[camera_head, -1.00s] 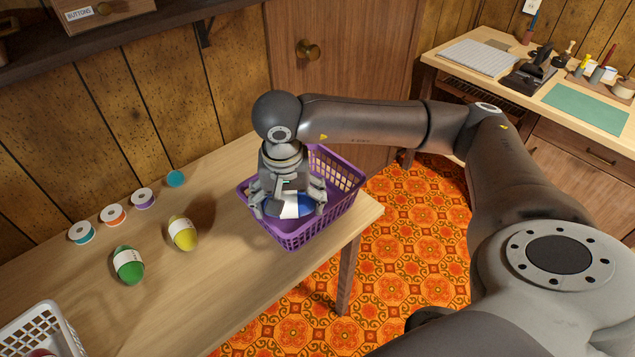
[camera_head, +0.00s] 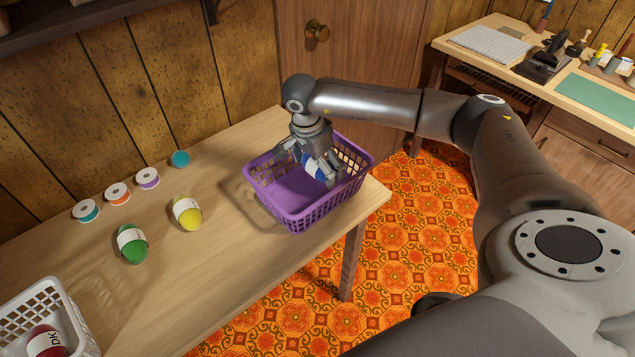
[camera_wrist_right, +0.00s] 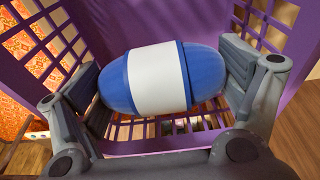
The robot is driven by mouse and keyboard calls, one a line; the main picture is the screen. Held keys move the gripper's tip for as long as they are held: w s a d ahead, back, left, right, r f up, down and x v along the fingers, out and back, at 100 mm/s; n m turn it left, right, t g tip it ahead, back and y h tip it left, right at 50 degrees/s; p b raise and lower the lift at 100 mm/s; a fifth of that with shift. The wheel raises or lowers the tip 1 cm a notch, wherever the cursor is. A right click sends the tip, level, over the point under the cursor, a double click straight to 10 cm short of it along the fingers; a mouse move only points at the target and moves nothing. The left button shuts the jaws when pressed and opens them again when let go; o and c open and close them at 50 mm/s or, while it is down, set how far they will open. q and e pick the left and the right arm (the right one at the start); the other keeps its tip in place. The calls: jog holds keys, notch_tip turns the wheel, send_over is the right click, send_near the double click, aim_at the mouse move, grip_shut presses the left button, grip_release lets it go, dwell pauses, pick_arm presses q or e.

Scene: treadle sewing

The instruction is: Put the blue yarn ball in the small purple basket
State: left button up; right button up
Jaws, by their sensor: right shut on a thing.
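The blue yarn ball (camera_wrist_right: 208,72) with a white paper band is between the fingers of my right gripper (camera_head: 318,165), which is shut on it. The ball also shows in the head view (camera_head: 314,164), partly hidden by the fingers. The small purple basket (camera_head: 298,219) stands near the right end of the wooden table. The ball and fingertips are inside the basket, toward its back right. In the right wrist view the basket's purple lattice walls (camera_wrist_right: 130,25) surround the ball. I cannot tell whether the ball touches the basket floor. My left gripper is not in view.
A green yarn ball (camera_head: 133,252) and a yellow one (camera_head: 190,221) lie left of the basket. A white basket (camera_head: 22,303) holding a red ball (camera_head: 45,341) stands front left.

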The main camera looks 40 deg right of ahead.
aim_at(318, 186)
jog(key=shift+f+b, duration=0.3)
jog(key=shift+f, duration=0.55)
jog(key=shift+f+b, duration=0.85)
jog(key=shift+f, duration=0.55)
jog(key=shift+f, duration=0.1)
jog(key=o, duration=0.8)
jog(key=shift+c, duration=0.2)
jog(key=r+p, duration=0.2)
jog(key=r, duration=0.2)
jog(key=a+r+p, duration=0.1)
jog(key=r+p, duration=0.2)
jog(key=r, duration=0.1)
jog(key=a+r+p, duration=0.1)
jog(key=r+p, duration=0.2)
jog(key=r, duration=0.1)
jog(key=shift+s+a+r, duration=0.1)
jog(key=shift+a, duration=0.1)
